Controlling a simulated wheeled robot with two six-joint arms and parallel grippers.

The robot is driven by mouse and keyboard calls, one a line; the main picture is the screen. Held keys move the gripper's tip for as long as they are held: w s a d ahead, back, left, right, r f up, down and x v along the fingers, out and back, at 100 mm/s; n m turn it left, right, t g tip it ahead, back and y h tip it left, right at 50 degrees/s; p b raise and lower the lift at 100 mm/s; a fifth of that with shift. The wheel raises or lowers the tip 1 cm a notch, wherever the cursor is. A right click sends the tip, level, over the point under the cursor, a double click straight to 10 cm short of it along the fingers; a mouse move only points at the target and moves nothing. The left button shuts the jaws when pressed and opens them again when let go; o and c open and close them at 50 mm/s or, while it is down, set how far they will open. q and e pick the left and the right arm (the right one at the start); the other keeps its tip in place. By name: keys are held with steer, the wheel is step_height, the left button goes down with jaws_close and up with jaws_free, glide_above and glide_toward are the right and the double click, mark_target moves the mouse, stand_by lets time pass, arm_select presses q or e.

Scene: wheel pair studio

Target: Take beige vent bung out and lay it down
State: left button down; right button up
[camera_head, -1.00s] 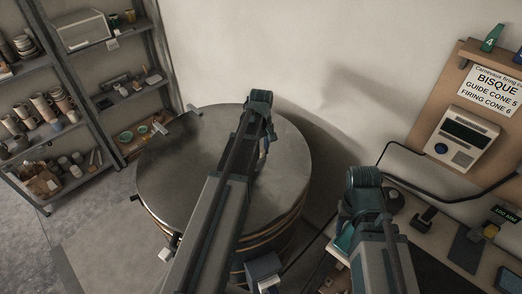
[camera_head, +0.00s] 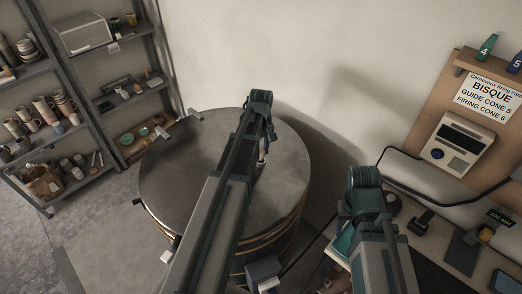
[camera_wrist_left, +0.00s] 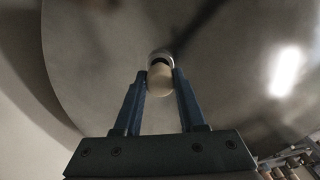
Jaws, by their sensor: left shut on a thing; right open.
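The beige vent bung (camera_wrist_left: 160,79) shows in the left wrist view as a short rounded plug between two blue fingertips. My left gripper (camera_wrist_left: 160,88) is shut on it. A pale ring (camera_wrist_left: 161,54) with a dark gap shows just beyond the bung; I cannot tell whether the bung still sits in it. Behind is the round grey metal kiln lid (camera_head: 185,175).
Shelves with pottery (camera_head: 45,110) stand at the left. A bench (camera_head: 440,243) with a wall controller (camera_head: 450,142) and a sign (camera_head: 485,93) is at the right. The lid's left part is bare. A bracket (camera_head: 180,130) shows at its back edge.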

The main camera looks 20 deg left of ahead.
arm_select(q)
steer(key=shift+r, duration=0.4)
steer(key=shift+r+p, duration=0.95)
steer(key=shift+p, duration=0.25)
steer(key=shift+f, duration=0.1)
steer(key=shift+f+b, duration=0.65)
steer(key=shift+b, duration=0.05)
steer(key=shift+r, duration=0.1)
steer(key=shift+d, duration=0.1)
